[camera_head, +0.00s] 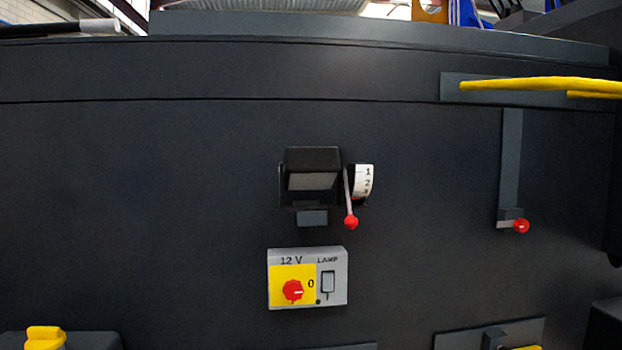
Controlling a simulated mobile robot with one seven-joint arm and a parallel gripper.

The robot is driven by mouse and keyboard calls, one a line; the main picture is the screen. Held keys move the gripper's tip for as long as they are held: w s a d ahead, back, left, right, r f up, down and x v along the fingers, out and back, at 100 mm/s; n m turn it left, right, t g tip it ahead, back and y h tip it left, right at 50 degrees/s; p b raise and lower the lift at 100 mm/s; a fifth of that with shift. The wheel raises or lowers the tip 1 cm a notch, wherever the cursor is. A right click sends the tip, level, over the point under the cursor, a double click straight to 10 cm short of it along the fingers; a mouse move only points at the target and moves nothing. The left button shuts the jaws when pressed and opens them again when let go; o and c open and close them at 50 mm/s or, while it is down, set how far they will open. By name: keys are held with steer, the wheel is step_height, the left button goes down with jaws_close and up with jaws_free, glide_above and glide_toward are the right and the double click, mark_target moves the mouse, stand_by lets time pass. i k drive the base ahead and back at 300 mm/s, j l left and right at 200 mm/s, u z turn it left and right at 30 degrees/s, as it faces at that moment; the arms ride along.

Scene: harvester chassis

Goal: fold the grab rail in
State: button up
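A yellow bar (540,84), which looks like the grab rail, runs from a dark mounting plate (452,88) at the upper right out past the right picture edge. A second, shorter yellow length shows just below it at the edge. Its far end is cut off, and I cannot tell how far it stands out from the panel. Below the plate a grey vertical strip (511,155) ends in a small block with a red knob (521,226). My gripper is not in view.
The dark panel (150,190) fills the view. It carries a black lamp-like box (312,165), a red-tipped lever (350,200) by a numbered scale (363,181), and a 12 V switch box (335,297). Yellow parts (44,338) show at the bottom. The panel's left side is bare.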

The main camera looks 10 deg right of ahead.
mark_target(577, 87)
steer(key=z, duration=1.25)
